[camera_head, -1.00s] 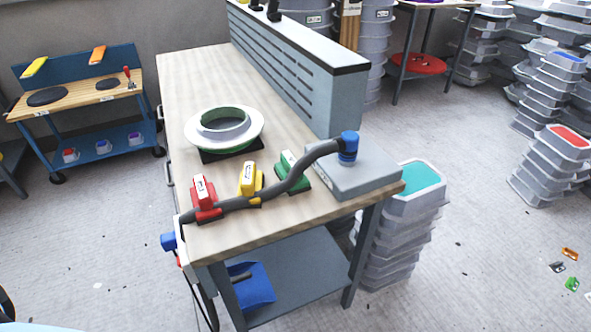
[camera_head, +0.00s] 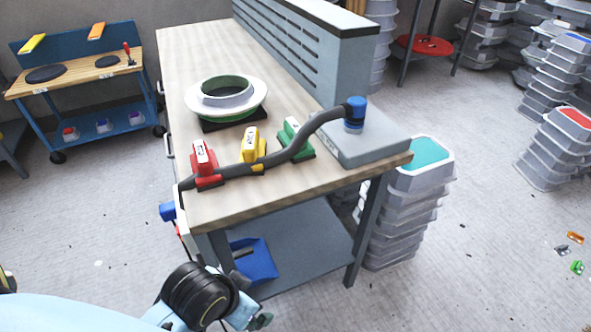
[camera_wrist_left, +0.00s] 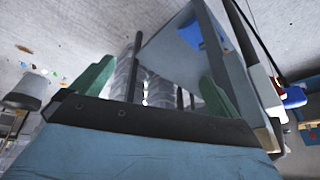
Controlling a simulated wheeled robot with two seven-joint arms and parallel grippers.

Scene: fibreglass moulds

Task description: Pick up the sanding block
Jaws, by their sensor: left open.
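Three handled blocks that look like sanding blocks stand in a row near the front of the wooden workbench (camera_head: 215,55): a red one (camera_head: 206,166), a yellow one (camera_head: 252,149) and a green one (camera_head: 297,139). A grey hose (camera_head: 285,155) passes in front of them and partly covers their lower parts. My left gripper (camera_head: 252,300) is low in front of the bench, below the tabletop and apart from the blocks. In the left wrist view its two green fingers (camera_wrist_left: 157,86) are spread with nothing between them. My right gripper is not in view.
A white-and-green ring mould (camera_head: 225,97) sits behind the blocks. A grey box (camera_head: 365,142) with the hose's blue fitting stands at the right. A blue dustpan-like item (camera_head: 255,262) lies on the lower shelf. Stacked grey tubs (camera_head: 400,215) stand right of the bench.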

